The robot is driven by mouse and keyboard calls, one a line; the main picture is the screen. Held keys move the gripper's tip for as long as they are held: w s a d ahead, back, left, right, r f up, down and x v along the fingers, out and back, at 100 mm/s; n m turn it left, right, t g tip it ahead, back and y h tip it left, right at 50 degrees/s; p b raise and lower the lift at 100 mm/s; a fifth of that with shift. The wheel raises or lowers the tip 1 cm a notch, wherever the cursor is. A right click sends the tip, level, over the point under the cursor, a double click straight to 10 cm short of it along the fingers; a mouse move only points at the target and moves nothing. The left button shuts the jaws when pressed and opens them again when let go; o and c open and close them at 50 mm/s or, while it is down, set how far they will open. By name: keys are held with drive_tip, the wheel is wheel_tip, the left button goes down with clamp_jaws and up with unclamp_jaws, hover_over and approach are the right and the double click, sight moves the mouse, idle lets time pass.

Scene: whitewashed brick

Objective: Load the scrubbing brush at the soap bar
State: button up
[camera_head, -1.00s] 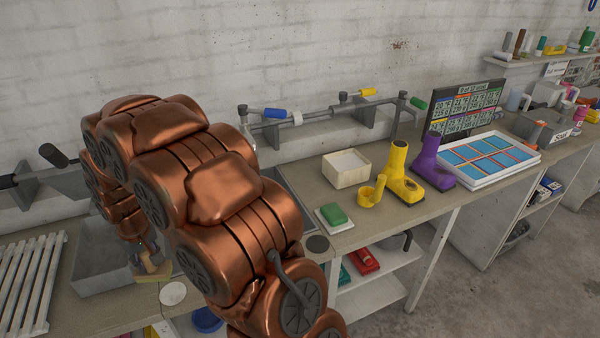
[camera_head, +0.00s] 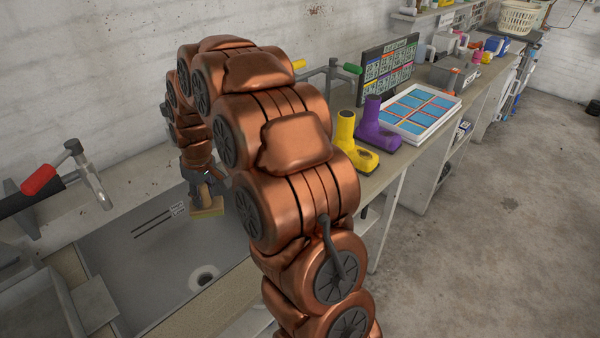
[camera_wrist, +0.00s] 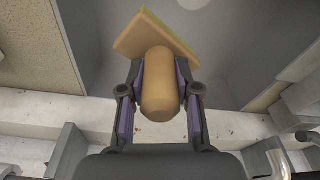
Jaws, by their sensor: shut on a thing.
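The scrubbing brush (camera_head: 207,209) hangs below my gripper (camera_head: 203,186) over the sink in the head view. In the wrist view the brush's rounded tan handle (camera_wrist: 160,95) stands between the two fingers of my gripper (camera_wrist: 160,88), which is shut on it. The brush's flat block (camera_wrist: 147,32), with a thin green edge, is beyond the handle and looks tilted in the picture. The green soap bar is not visible now; my arm covers that part of the bench.
The grey sink basin (camera_head: 150,285) has a drain (camera_head: 204,278). A red-handled tap (camera_head: 40,180) stands at left. Yellow (camera_head: 346,140) and purple (camera_head: 372,128) boots, a white tray (camera_head: 444,118) and a dark chart board (camera_head: 387,70) are farther right. Open floor lies at right.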

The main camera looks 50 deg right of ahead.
drive_tip(key=s+d+r+n+b, duration=0.1)
drive_tip(key=s+d+n+b, duration=0.2)
drive_tip(key=d, duration=0.4)
drive_tip(key=s+d+r+n+b, duration=0.1)
drive_tip(key=s+d+b, duration=0.1)
drive_tip(key=s+d, duration=0.5)
drive_tip(key=s+d+r+n+b, duration=0.1)
drive_tip(key=s+d+n+b, duration=0.15)
drive_tip(key=d, duration=0.55)
drive_tip(key=shift+y, duration=0.4)
drive_tip(key=shift+s+d+f+b, duration=0.1)
drive_tip(key=shift+f+b, duration=0.1)
drive_tip(key=shift+f, duration=1.3)
drive_tip(key=shift+s+d+f+b, duration=0.1)
drive_tip(key=shift+f+b, duration=0.05)
drive_tip(key=shift+f, duration=1.3)
drive_tip(key=shift+a+f+g+b, duration=0.1)
drive_tip(key=shift+f+g+b, duration=0.2)
drive_tip(key=shift+f+b, duration=0.35)
drive_tip(key=shift+r, duration=0.2)
wheel_tip(320, 180, up, 7)
drive_tip(key=shift+p, duration=0.35)
drive_tip(key=shift+w+f, duration=0.1)
idle(0.7)
